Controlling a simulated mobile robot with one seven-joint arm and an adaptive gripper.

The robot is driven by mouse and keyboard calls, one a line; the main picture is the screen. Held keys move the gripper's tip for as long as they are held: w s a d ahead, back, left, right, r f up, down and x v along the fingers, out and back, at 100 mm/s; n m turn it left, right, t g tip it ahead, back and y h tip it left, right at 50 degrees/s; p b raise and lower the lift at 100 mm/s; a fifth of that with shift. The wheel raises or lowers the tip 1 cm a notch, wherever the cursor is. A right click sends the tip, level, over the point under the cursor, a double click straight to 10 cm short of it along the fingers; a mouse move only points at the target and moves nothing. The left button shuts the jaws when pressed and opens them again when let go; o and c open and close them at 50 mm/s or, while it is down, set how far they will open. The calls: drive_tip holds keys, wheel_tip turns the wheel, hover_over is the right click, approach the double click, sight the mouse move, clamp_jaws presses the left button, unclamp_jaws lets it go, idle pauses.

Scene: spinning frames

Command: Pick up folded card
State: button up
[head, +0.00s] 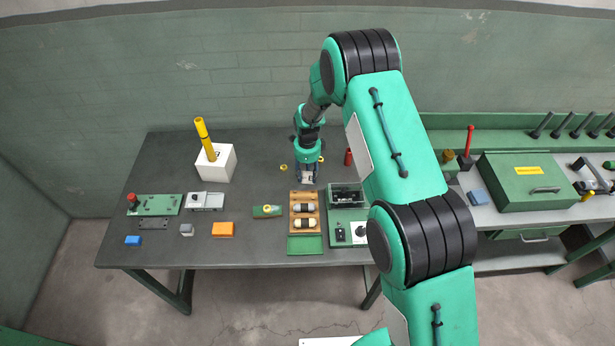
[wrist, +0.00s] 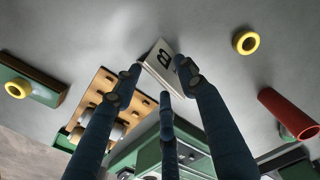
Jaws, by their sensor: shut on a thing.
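The folded card (wrist: 158,65) is white with a black mark and sits between my fingertips in the wrist view. My gripper (wrist: 165,82) has dark blue fingers and is shut on the card. In the head view my gripper (head: 308,180) points down over the back middle of the dark table, just behind the wooden rack. The card shows there only as a small pale patch (head: 309,177), mostly hidden by the fingers. I cannot tell whether the card touches the table.
A wooden rack (head: 293,225) with several rollers and a green box (head: 347,214) stand in front of my gripper. A red cylinder (head: 348,157) is to the right, a yellow ring (wrist: 246,42) nearby. A white block (head: 217,165) holds a yellow tube.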

sight(307, 175)
drive_tip(key=shift+r+b, duration=0.45)
drive_tip(key=shift+r, duration=4.5)
drive_tip(key=shift+c, duration=0.2)
